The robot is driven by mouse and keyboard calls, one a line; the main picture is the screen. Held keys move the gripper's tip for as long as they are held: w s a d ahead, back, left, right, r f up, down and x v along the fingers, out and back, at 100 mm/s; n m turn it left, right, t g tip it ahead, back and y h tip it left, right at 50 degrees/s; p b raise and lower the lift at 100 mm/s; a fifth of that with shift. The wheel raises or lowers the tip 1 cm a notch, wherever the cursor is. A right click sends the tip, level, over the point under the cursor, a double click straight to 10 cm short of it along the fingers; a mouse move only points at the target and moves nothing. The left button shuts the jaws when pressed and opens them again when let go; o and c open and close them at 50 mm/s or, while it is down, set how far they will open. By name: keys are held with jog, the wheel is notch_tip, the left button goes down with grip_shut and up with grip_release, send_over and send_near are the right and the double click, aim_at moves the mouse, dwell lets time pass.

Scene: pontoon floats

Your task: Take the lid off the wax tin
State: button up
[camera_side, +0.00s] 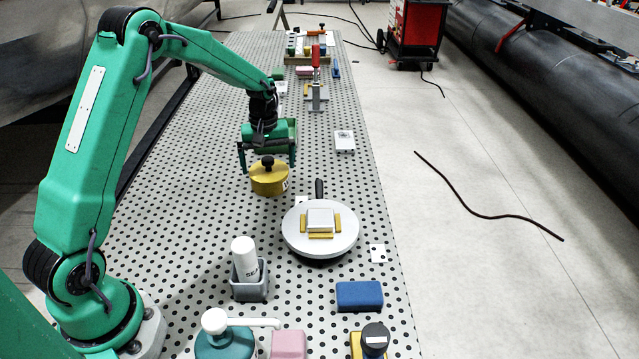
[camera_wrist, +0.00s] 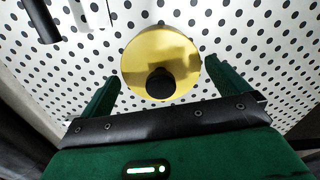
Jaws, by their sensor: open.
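The wax tin (camera_side: 269,183) is a round yellow tin on the perforated table, with its lid (camera_side: 265,168) on top and a black knob (camera_side: 267,161) at the lid's middle. In the wrist view the shiny gold lid (camera_wrist: 160,52) and its black knob (camera_wrist: 160,84) show from above, and the tin's body is hidden. My green gripper (camera_side: 268,168) is open above the tin, pointing down, one finger on each side of the knob. In the wrist view the fingers (camera_wrist: 160,95) stand apart near the lid's lower edge. Nothing is held between them.
A round white plate (camera_side: 293,236) with a small block and yellow strips stands close in front. A white bottle in a grey holder (camera_side: 249,281), a blue block (camera_side: 359,295) and a teal pump bottle (camera_side: 225,343) are nearer. A red-handled clamp (camera_side: 317,92) stands behind.

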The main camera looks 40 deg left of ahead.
aim_at(270, 162)
jog(key=shift+f, duration=0.35)
jog(key=c, duration=0.6)
jog(key=shift+r, duration=0.2)
jog(key=shift+c, duration=0.2)
jog(key=shift+r, duration=0.55)
jog(key=r, duration=0.1)
jog(key=d+r, duration=0.1)
jog(key=r, duration=0.1)
jog(key=shift+r, duration=0.1)
jog(key=s+d+r, duration=0.2)
jog(key=d+r, duration=0.4)
jog(key=d, duration=0.4)
jog(key=shift+s+d+r, duration=0.15)
jog(key=shift+s+r, duration=0.05)
jog(key=shift+s, duration=0.2)
